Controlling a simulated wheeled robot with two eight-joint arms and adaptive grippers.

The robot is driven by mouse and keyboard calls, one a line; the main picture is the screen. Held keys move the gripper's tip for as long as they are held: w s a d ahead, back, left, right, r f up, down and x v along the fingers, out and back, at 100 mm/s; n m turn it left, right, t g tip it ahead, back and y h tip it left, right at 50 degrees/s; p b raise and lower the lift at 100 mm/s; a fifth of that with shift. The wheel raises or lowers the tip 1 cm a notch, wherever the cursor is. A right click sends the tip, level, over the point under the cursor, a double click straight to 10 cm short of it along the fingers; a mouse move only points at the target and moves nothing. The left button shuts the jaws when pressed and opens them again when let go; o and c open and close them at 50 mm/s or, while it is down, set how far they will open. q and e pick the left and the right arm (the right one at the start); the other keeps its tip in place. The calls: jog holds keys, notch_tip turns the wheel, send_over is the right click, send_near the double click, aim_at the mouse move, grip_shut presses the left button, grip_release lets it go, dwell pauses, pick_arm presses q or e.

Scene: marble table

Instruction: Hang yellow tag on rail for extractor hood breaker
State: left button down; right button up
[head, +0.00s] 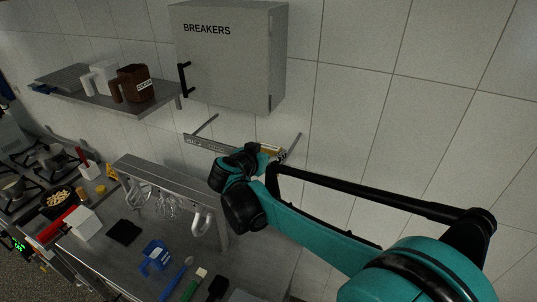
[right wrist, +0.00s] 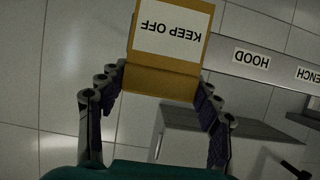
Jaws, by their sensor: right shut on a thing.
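My right gripper (head: 262,155) is shut on the yellow tag (head: 270,149) in front of the wall rail (head: 204,143). In the right wrist view the gripper (right wrist: 163,78) holds the tag (right wrist: 165,82) by its edge between both fingers. The tag's white face reads "KEEP OFF", upside down in that picture. The rail (right wrist: 283,69) shows beside the tag, with a "HOOD" label (right wrist: 252,60) and a partly cut-off label ending in "ENCH". I cannot tell whether the tag touches the rail. My left gripper is not in view.
A grey cabinet marked "BREAKERS" (head: 230,60) hangs above the rail. A wall shelf (head: 110,98) with jugs is at the left. The wall to the right is bare.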

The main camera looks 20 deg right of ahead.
jog(key=shift+r+b, duration=0.6)
jog(key=shift+r, duration=4)
jog(key=shift+o, duration=0.6)
jog(key=w+a, duration=0.4)
jog(key=w, duration=0.1)
jog(key=w+a+f, duration=0.1)
jog(key=w+a, duration=0.1)
jog(key=shift+w+a+f, duration=0.1)
jog(key=shift+w+a, duration=0.1)
jog(key=shift+a, duration=0.2)
jog(key=shift+c, duration=0.2)
jog(key=shift+s+d+f+b, duration=0.1)
jog(key=shift+s+f+b, duration=0.05)
jog(key=shift+f+b, duration=0.2)
notch_tip(320, 180, down, 5)
jog(key=b, duration=0.3)
jog(key=shift+b, duration=0.3)
